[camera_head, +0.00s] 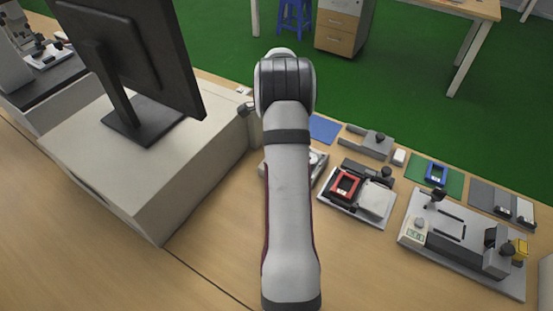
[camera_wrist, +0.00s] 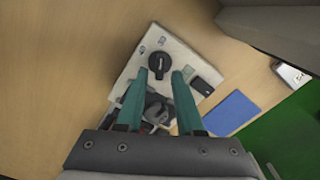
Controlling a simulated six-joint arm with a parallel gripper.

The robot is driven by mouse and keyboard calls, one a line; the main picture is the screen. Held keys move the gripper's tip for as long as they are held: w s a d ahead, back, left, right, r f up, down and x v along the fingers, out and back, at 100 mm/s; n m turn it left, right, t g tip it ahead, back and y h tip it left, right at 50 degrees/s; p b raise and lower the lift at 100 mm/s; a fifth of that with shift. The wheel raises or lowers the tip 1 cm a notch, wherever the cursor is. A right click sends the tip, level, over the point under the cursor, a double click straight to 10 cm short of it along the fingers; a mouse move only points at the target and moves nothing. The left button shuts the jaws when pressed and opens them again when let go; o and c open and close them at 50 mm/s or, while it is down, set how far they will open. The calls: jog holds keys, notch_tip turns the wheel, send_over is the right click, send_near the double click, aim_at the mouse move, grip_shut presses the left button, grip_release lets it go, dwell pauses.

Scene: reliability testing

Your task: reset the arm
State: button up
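My arm rises through the middle of the head view and hides my gripper there. In the wrist view my gripper (camera_wrist: 157,100) shows two teal fingers standing apart with a gap between them. Nothing is visibly held. It hangs above a white device (camera_wrist: 133,70) with a black round knob (camera_wrist: 159,64). A dark part of the device shows between the fingers. In the head view the device is mostly hidden behind my arm. I cannot tell how high the fingers are above it.
A blue mat (camera_head: 323,129) lies right of the device. Further right are a fixture with a red frame (camera_head: 344,185), a green mat with a blue frame (camera_head: 436,174), and a larger test unit (camera_head: 463,240). A monitor (camera_head: 130,50) stands on a large white box (camera_head: 150,160) at left.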

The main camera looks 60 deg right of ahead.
jog(key=shift+r, duration=0.9)
